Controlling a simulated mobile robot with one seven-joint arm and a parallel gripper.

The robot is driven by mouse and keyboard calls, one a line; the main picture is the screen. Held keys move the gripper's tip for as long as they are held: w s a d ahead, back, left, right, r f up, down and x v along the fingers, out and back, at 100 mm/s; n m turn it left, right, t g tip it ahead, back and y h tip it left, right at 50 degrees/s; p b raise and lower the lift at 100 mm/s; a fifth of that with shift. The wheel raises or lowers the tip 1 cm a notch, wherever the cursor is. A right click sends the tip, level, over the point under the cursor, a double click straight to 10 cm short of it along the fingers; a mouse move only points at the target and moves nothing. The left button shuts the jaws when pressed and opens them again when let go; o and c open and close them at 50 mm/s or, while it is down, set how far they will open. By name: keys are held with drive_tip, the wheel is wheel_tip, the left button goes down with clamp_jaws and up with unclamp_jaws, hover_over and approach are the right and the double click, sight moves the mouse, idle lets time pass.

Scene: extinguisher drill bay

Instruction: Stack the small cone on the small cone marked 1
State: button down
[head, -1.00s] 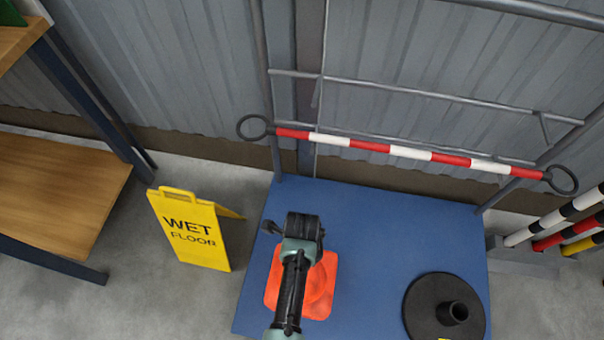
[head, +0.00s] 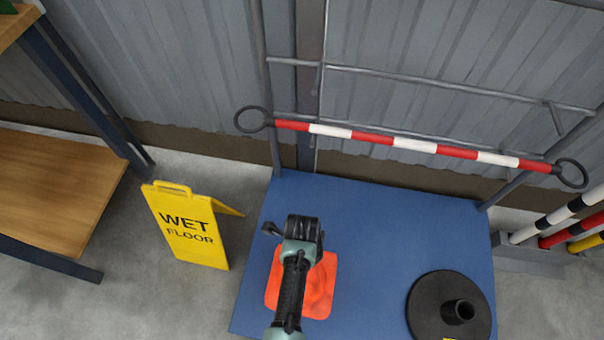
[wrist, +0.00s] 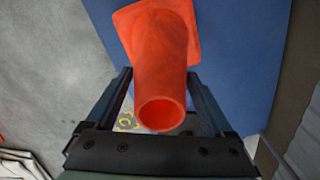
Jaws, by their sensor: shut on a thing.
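An orange cone (wrist: 160,60) is between the fingers of my gripper (wrist: 160,78) in the wrist view. Its open narrow end points toward the wrist camera, and its square base is at the far end over blue. In the head view its orange base (head: 320,290) shows under my gripper (head: 304,232), over the left part of the blue platform (head: 385,230). My gripper is shut on this cone. I cannot tell whether its base touches the platform. I see no second cone and no number 1.
A black round base with a short socket (head: 425,305) is on the platform's right. A red-and-white bar (head: 400,143) crosses the grey rack behind. A yellow wet floor sign (head: 190,235) stands left, beside a wooden shelf (head: 60,190). Striped poles (head: 570,215) are at far right.

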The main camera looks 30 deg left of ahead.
drive_tip(key=shift+f+b, duration=1.75)
drive_tip(key=shift+f, duration=0.6)
unclamp_jaws()
wheel_tip(320, 180, up, 13)
drive_tip(key=p, duration=0.5)
